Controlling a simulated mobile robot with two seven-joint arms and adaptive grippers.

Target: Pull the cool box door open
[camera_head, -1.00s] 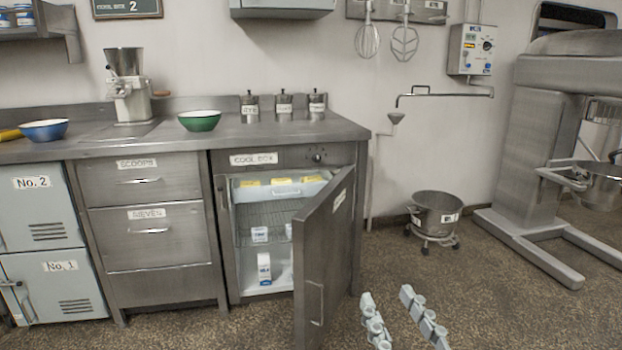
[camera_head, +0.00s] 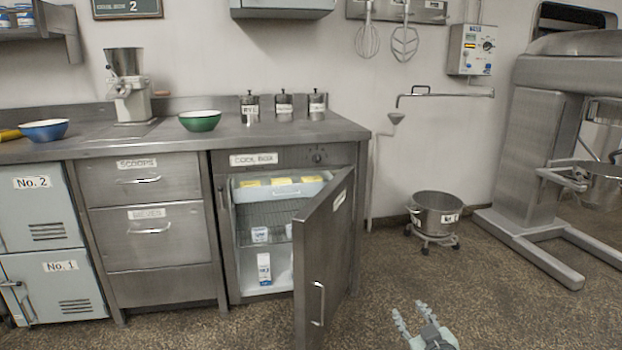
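The cool box (camera_head: 228,240) stands under the counter, with a label and a knob above its opening. Its grey door (camera_head: 325,262) is swung well out on its right-hand hinge, so the inside shows. The door's handle (camera_head: 318,304) is a vertical bar near its free edge. My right gripper (camera_head: 411,308) is low in the picture, over the floor to the right of the door and apart from the handle. Its two fingers are spread, with nothing between them. My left gripper is not in view.
Inside the cool box are a white tray (camera_head: 283,190) with yellow packs, a wire shelf and white cartons. A wheeled pot (camera_head: 436,215) stands on the floor at the right, near a large mixer (camera_head: 540,150). Speckled floor in front is clear.

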